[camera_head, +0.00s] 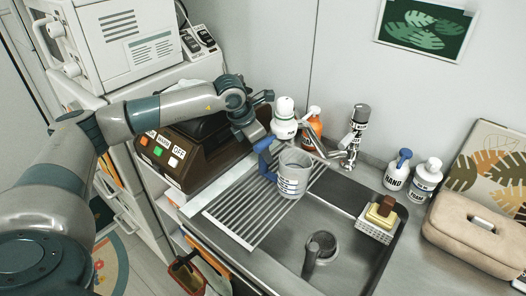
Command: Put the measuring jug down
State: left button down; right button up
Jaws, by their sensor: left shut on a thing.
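The measuring jug (293,176) is a grey, see-through cup with dark markings and a blue handle on its left side. It looks upright over the slatted drying rack (232,218) at the left part of the sink. I cannot tell whether its base touches the slats. My left arm comes in from the left, and my left gripper (264,141) is at the top of the blue handle, shut on the jug. The fingertips are small and partly hidden. My right gripper is not in view.
A white-capped bottle (285,122), an orange bottle (313,122) and the tap (349,152) stand close behind the jug. A sponge caddy (375,229) is at the sink's right. A brown button box (178,157) is left. The sink basin (345,250) has free room.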

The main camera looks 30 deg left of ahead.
pick_arm(q)
jog(key=shift+w+f, duration=0.1)
jog(key=c, duration=1.7)
grip_release()
jog(key=shift+c, duration=0.2)
jog(key=shift+o, duration=1.3)
jog(key=shift+a+r, duration=0.1)
jog(key=shift+r, duration=0.15)
jog(key=p+v, duration=0.4)
jog(key=v, duration=0.7)
jog(key=shift+s+r+p, duration=0.2)
jog(key=shift+r+p, duration=0.05)
jog(key=shift+p, duration=0.05)
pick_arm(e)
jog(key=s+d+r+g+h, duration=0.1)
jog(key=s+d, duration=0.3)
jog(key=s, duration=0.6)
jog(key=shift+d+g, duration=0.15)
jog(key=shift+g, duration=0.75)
pick_arm(q)
jog(key=shift+r, duration=0.1)
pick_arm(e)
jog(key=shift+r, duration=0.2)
